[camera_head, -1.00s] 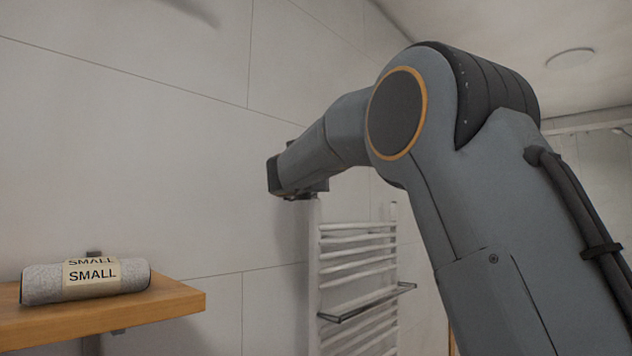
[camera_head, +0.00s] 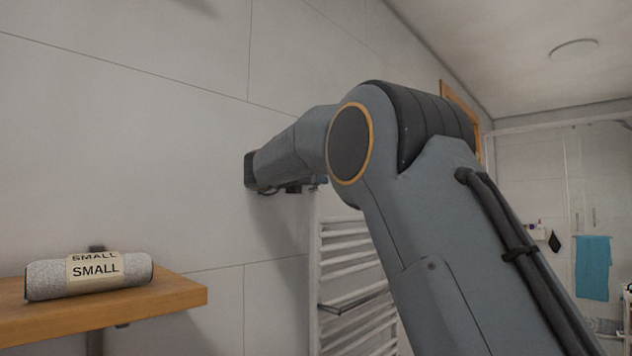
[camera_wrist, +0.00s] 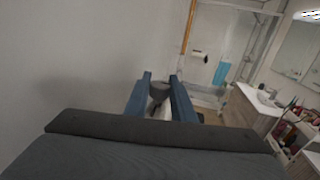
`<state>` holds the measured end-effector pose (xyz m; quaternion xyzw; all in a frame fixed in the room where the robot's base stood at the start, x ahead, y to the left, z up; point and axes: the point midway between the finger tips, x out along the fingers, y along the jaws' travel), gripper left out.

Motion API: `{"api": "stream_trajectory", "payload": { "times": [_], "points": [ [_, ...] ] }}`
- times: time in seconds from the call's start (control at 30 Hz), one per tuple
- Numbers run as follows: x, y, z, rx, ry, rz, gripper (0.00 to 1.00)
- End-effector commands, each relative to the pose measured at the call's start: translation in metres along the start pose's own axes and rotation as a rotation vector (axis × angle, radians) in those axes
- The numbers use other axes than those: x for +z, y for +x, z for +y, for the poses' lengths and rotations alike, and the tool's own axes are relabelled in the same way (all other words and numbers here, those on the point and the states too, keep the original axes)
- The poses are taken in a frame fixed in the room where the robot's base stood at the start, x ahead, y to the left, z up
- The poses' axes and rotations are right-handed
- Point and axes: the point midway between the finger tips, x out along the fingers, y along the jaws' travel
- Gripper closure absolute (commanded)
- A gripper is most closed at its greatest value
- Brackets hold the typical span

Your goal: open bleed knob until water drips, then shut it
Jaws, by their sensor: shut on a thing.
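The white ladder-style towel radiator (camera_head: 350,283) stands against the wall below and beyond my wrist in the head view. My gripper (camera_wrist: 161,79) has two blue fingers pointing forward in the wrist view. They are shut on a small dark knob (camera_wrist: 158,91), which sits between them. A pale piece, seemingly the radiator's upper end (camera_wrist: 160,109), shows just below the knob. No water drops can be made out.
A wooden shelf (camera_head: 170,292) with a rolled grey towel (camera_head: 88,276) labelled SMALL is at the lower left. A blue towel (camera_head: 593,268) hangs by the shower at the far right. The wrist view shows a vanity and cart (camera_wrist: 290,137) at right.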

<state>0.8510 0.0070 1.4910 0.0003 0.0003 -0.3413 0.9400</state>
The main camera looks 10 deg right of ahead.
Motion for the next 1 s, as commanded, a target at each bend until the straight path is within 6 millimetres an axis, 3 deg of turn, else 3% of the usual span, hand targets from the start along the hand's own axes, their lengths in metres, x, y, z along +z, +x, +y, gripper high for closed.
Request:
{"api": "stream_trajectory", "payload": {
  "times": [0.03, 0.13, 0.47, 1.0],
  "points": [
    [0.002, 0.000, 0.001, 0.003, 0.001, -0.003, 0.72],
    [0.002, 0.000, 0.000, 0.002, 0.000, -0.002, 0.59],
    [0.001, -0.003, 0.000, 0.002, 0.001, -0.002, 0.59],
    [0.000, -0.074, 0.001, 0.002, 0.000, -0.001, 0.59]
  ]
}}
